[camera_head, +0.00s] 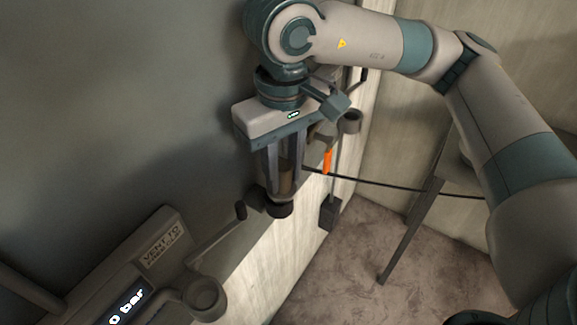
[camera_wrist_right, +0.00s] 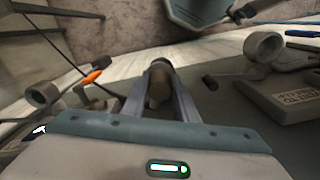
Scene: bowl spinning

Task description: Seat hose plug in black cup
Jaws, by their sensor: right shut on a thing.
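My right gripper (camera_head: 272,192) points down beside the wall in the head view. It is shut on a brownish cylinder with a dark end, apparently the hose plug (camera_head: 279,210). The plug shows between the fingers in the right wrist view (camera_wrist_right: 159,80); the fingers hide part of it. A dark grey round cup (camera_head: 205,297) sits on a bracket at lower left, apart from the plug. It shows at upper right in the wrist view (camera_wrist_right: 264,47). A similar cup (camera_head: 350,121) is behind the gripper. I cannot tell which is the black cup. My left gripper is not in view.
A panel with a "0 bar" display (camera_head: 127,305) and a "VENT TO" label (camera_head: 164,247) stands lower left. A dark-knobbed lever (camera_head: 240,211) sticks out beside it. A thin dark line (camera_head: 400,187) runs from near an orange piece (camera_head: 327,161). A table (camera_head: 412,235) stands right.

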